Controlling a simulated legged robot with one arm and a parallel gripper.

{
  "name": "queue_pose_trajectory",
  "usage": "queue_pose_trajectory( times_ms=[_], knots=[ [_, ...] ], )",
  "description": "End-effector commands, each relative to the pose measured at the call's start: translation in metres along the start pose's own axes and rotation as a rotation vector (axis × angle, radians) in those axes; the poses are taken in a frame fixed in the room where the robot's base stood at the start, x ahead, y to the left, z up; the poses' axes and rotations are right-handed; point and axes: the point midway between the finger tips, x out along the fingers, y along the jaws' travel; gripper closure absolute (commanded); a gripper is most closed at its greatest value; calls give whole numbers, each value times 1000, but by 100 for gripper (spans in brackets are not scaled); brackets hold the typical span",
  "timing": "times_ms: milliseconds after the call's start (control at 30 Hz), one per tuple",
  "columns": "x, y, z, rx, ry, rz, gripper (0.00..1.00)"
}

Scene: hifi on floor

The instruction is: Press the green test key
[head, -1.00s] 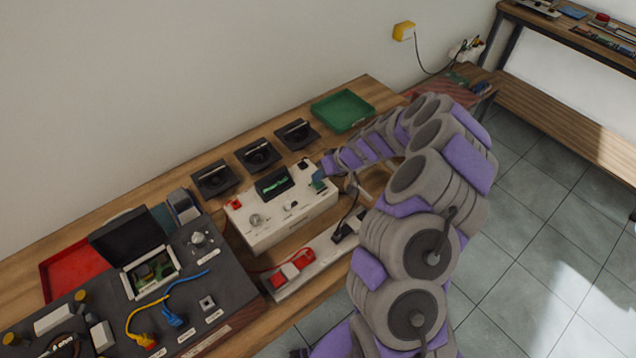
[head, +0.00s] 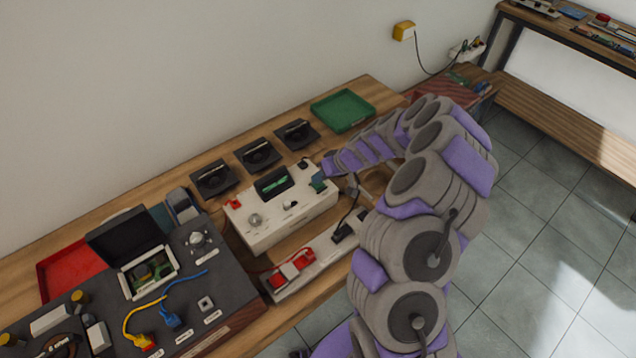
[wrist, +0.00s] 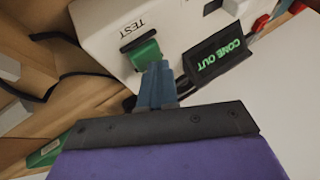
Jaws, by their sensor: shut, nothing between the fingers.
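The green test key (wrist: 141,50) is on the white instrument box (head: 290,222), beside the printed word TEST in the wrist view. My gripper (wrist: 158,72) is shut and empty, its blue fingertips at the edge of the key. I cannot tell whether they press it or only sit just over it. The dark display (wrist: 218,55) beside the key shows green letters that look like "COME OUT". In the head view my gripper (head: 319,183) is at the right end of the box, and the key cannot be made out there.
Several black holders (head: 257,154) stand behind the box, with a green tray (head: 342,110) beyond. A power strip with a red plug (head: 290,271) lies in front. A dark panel with cables (head: 215,262) is at left. Black cables (wrist: 60,75) run near the box.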

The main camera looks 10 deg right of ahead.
Motion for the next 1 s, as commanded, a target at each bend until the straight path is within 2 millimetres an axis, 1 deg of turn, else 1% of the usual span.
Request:
queue_pose_trajectory(
  times_ms=[433,800,1000],
  knots=[
    [0,0,0,0,-1,0,100],
    [-13,-7,-7,-1,1,1,100],
    [-14,-8,-8,0,0,0,100]
  ],
)
